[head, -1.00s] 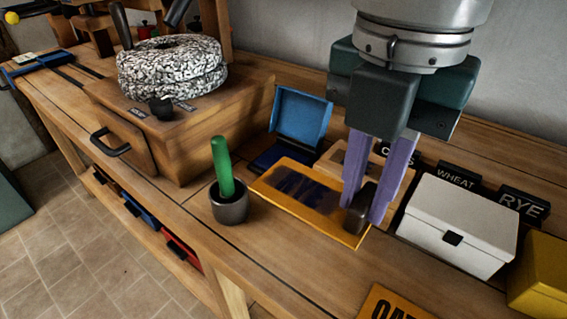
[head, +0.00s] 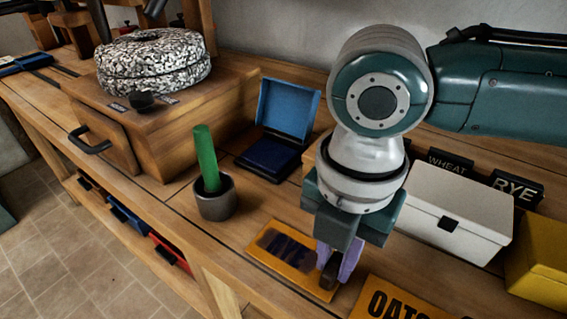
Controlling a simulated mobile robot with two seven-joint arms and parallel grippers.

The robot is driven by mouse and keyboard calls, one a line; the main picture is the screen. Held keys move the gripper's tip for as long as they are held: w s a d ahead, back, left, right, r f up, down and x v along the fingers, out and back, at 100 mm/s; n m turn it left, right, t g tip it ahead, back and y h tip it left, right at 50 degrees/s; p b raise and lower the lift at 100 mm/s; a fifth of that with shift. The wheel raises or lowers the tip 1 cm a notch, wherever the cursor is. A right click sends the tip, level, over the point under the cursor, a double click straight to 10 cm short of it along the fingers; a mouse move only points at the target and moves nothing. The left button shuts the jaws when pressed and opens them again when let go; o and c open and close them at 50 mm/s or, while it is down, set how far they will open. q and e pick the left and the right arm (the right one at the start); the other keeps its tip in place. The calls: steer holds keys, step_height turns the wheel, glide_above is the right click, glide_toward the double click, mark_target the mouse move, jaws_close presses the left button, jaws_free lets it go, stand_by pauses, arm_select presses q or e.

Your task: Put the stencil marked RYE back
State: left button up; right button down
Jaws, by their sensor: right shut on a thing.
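An orange stencil plate (head: 262,262) with a dark, smeared middle is at the front of the bench; traces of lettering show in it, perhaps RYE. My right gripper (head: 335,272) points down and is shut on the dark grip at the plate's right end. I cannot tell whether the plate touches the bench. A black sign marked RYE (head: 517,189) stands at the back right, beside a black sign marked WHEAT (head: 450,160). A second orange stencil marked OATS (head: 392,303) lies at the front edge of the picture, right of my gripper. My left gripper is out of view.
A dark cup (head: 216,205) with a green-handled tool stands left of the plate. An open blue box (head: 290,108), a white box (head: 455,212) and a yellow box (head: 540,270) stand around. A mill with speckled stones (head: 153,68) stands at left.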

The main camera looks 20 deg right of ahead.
steer(key=c, duration=1.3)
jaws_free()
steer(key=shift+f, duration=0.15)
steer(key=o, duration=0.5)
